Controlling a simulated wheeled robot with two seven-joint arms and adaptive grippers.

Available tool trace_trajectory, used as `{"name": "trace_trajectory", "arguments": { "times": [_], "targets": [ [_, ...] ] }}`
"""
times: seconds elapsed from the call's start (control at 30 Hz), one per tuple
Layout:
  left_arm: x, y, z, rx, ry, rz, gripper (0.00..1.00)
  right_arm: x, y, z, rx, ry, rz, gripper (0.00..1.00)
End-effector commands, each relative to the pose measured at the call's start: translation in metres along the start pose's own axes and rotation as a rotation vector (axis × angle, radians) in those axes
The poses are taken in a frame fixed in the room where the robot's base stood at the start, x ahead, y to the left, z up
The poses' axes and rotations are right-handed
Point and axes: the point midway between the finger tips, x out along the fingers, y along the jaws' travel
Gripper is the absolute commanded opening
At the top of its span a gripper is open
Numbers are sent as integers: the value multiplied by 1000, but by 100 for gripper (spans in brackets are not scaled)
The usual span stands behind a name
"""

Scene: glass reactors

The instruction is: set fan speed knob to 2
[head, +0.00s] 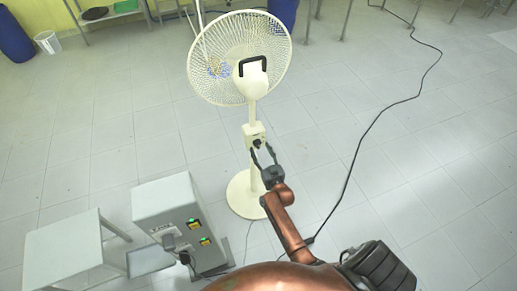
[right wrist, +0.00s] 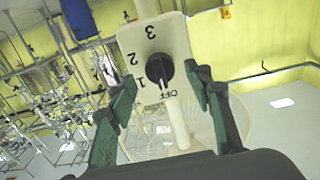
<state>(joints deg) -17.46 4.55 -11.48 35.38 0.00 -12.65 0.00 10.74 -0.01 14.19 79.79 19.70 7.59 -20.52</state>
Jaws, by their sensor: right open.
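The white pedestal fan (head: 254,85) stands upright on the floor, its control box (head: 253,131) facing me. A white mark on the knob's lower edge appears to point toward OFF. My right gripper (head: 263,151) is open in front of the control box. In the right wrist view its fingers (right wrist: 164,91) lie on either side of the knob, seemingly apart from it. My left gripper is not in view.
A grey box (head: 165,205) with lit green switches stands at the lower left beside a pale small table (head: 65,250). A black cable (head: 355,165) runs over the floor to the right. The tiled floor around the fan is mostly clear.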

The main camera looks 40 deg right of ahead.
Motion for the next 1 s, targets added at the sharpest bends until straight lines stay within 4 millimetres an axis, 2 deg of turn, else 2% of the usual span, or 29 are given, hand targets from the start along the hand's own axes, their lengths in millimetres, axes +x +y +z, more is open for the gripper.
{"name": "trace_trajectory", "arguments": {
  "times": [0.2,0.47,1.0],
  "targets": [
    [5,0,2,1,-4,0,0,18,-1,2,2,-2,-1,47],
    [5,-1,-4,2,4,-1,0,19,0,1,1,-3,-1,47],
    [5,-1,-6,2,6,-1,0,19,0,1,1,-2,-1,11]
  ]
}}
